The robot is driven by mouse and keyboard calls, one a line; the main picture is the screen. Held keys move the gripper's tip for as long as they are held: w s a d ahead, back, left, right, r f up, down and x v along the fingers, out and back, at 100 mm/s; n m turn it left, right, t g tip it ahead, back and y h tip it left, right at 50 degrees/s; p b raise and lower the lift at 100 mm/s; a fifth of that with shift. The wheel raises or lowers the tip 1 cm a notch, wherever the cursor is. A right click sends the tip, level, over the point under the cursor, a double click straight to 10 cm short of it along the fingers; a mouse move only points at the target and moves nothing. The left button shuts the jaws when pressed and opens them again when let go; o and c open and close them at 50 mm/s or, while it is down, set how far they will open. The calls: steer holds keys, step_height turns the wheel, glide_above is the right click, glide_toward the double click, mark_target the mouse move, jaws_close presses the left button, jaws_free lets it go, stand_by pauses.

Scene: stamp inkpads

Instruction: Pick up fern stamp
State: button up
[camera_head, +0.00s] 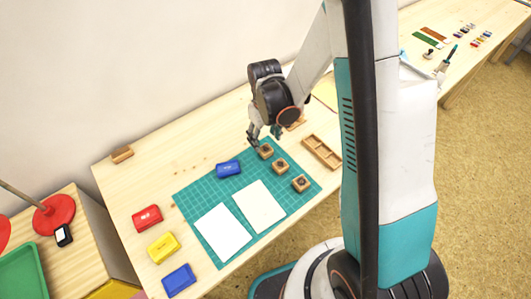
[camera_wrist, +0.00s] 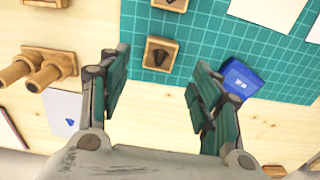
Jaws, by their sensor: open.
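Three small wooden block stamps stand in a row on the green cutting mat (camera_head: 190,195): one nearest my gripper (camera_head: 265,151), a middle one (camera_head: 281,167) and a near one (camera_head: 301,183). Which bears the fern cannot be told. My gripper (camera_head: 264,136) is open and empty, above the mat's far edge by the first stamp. In the wrist view the open fingers (camera_wrist: 158,78) point toward a wooden stamp (camera_wrist: 161,54) with a dark mark on top, lying just beyond and between the fingertips. Another stamp (camera_wrist: 170,4) is cut off at the top edge.
A blue inkpad (camera_head: 228,169) lies on the mat, right of the fingers in the wrist view (camera_wrist: 241,79). Two paper sheets (camera_head: 222,232) (camera_head: 260,206) cover the near mat. A wooden tray (camera_head: 321,152) is at right. Red (camera_head: 147,218), yellow (camera_head: 163,247) and blue (camera_head: 179,279) pads stand left.

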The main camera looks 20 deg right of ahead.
mark_target(265, 148)
step_height(265, 148, down, 6)
steer(key=b, duration=0.2)
steer(key=shift+r+b, duration=0.15)
steer(key=shift+b, duration=0.15)
steer(key=c, duration=1)
